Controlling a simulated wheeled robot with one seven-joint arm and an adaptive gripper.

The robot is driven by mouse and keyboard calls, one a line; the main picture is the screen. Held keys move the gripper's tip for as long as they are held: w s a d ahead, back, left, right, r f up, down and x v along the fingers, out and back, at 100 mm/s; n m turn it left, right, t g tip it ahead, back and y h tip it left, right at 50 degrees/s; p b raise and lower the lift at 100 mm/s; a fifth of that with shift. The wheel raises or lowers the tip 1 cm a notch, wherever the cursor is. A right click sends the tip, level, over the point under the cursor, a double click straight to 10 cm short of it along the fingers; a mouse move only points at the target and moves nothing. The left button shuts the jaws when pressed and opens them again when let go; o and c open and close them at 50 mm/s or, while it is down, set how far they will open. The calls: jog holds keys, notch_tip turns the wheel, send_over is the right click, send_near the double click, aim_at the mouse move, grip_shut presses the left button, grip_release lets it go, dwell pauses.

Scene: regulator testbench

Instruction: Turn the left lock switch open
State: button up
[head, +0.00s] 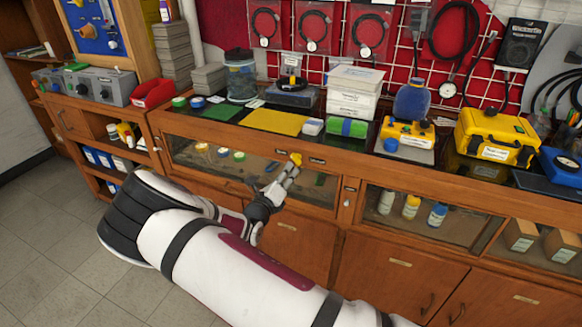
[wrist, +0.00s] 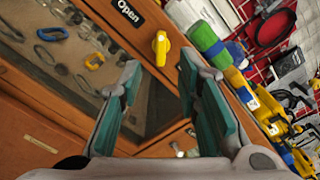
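The left lock switch is a yellow knob (head: 296,159) on the wooden front rail of the bench, above the left glass-fronted cabinet. In the wrist view the yellow switch (wrist: 161,48) stands out from the wood, its long handle running roughly up and down the picture. A black label reading "Open" (wrist: 129,11) is up and to its left. My gripper (head: 287,176) is just below the switch in the head view. In the wrist view my gripper (wrist: 160,70) has its fingers spread, with the switch beyond the gap between the tips. No contact shows, and nothing is held.
The left glass panel (head: 210,160) has several coloured items behind it. A green roll (head: 347,127) and white boxes (head: 354,90) stand on the counter above. Yellow cases (head: 495,137) are at the right. Another small lock (head: 349,190) sits on the post to the right.

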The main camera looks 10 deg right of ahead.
jog(key=shift+v, duration=2.7)
jog(key=shift+d, duration=0.1)
jog(key=s+d+r+m+g+p, duration=0.2)
jog(key=s+d+r+m+g, duration=1.25)
jog(key=m, duration=0.65)
jog(key=s+a+r+m+t+y+p, duration=0.1)
jog(key=s+r+m+y, duration=0.4)
jog(key=s, duration=0.9)
jog(key=s+a+r+m+t+y+p, duration=0.1)
jog(key=s+a+r+m+t+y, duration=0.2)
jog(key=s+r+m, duration=0.8)
jog(key=s+a+m+y, duration=0.1)
jog(key=s+a+y, duration=0.1)
jog(key=s+a, duration=0.1)
jog(key=shift+s+r+y, duration=0.25)
jog(key=shift+r+y, duration=0.05)
jog(key=shift+r, duration=0.1)
jog(key=shift+w, duration=0.1)
